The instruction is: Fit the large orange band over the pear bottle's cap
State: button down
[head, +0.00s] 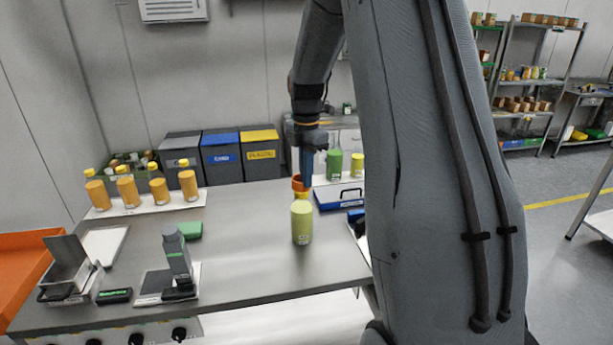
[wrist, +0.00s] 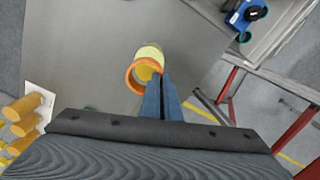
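The pear bottle (head: 302,223), pale yellow-green, stands upright on the steel table, and its body also shows in the wrist view (wrist: 151,52). Its yellow cap (head: 301,196) shows just below the large orange band (head: 298,184). In the wrist view the band (wrist: 131,78) is a tilted ring with yellow visible through its opening. My gripper (head: 307,180) points down above the bottle. Its blue fingers (wrist: 160,88) are close together at the band's edge and appear shut on its wall. Whether the band touches the cap I cannot tell.
Several orange bottles with yellow caps (head: 158,188) stand on a white board at the left. A grey device (head: 177,254) stands near the front edge. A blue case (head: 340,195) and a green bottle (head: 334,164) are to the right.

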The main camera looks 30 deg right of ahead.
aim_at(306, 191)
jog(key=shift+f+b, duration=0.35)
jog(key=shift+f, duration=1)
dwell(0.3)
jog(key=shift+s+f, duration=0.1)
jog(key=shift+f, duration=0.2)
